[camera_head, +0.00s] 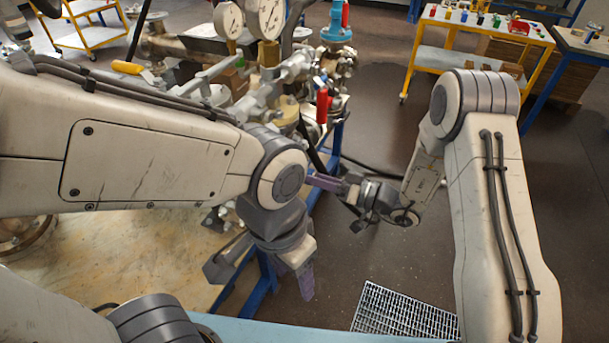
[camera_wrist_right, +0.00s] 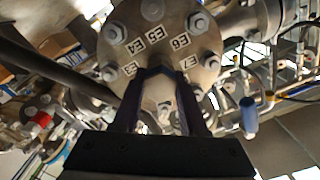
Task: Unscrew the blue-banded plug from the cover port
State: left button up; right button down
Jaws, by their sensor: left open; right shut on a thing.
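The round metal cover (camera_wrist_right: 135,35) fills the top middle of the right wrist view, with bolts around its rim and white labels, among them E4, E5 and E6. My right gripper (camera_wrist_right: 160,78) is at the cover's lower part, its two dark purple fingers closed on the plug (camera_wrist_right: 158,90) between them. The plug is mostly hidden, and its blue band cannot be made out clearly. In the head view my right gripper (camera_head: 320,182) reaches left to the pipework, and its tip is partly hidden by my left arm. My left gripper (camera_head: 265,275) is open and empty, pointing down over the bench edge.
Pipework with gauges (camera_head: 230,20) and a red-handled valve (camera_head: 322,105) stands behind my left arm. A yellow cart (camera_head: 430,60) is at the back right. A floor grate (camera_head: 400,312) lies in front. The floor between is clear apart from a black hose.

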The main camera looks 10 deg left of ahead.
jog(key=n, duration=0.3)
jog(key=shift+c, duration=1.8)
grip_release()
jog(key=b+v, duration=0.2)
jog(key=v, duration=0.8)
jog(key=shift+d+b, duration=0.3)
jog(key=shift+b, duration=0.05)
jog(key=shift+s, duration=0.1)
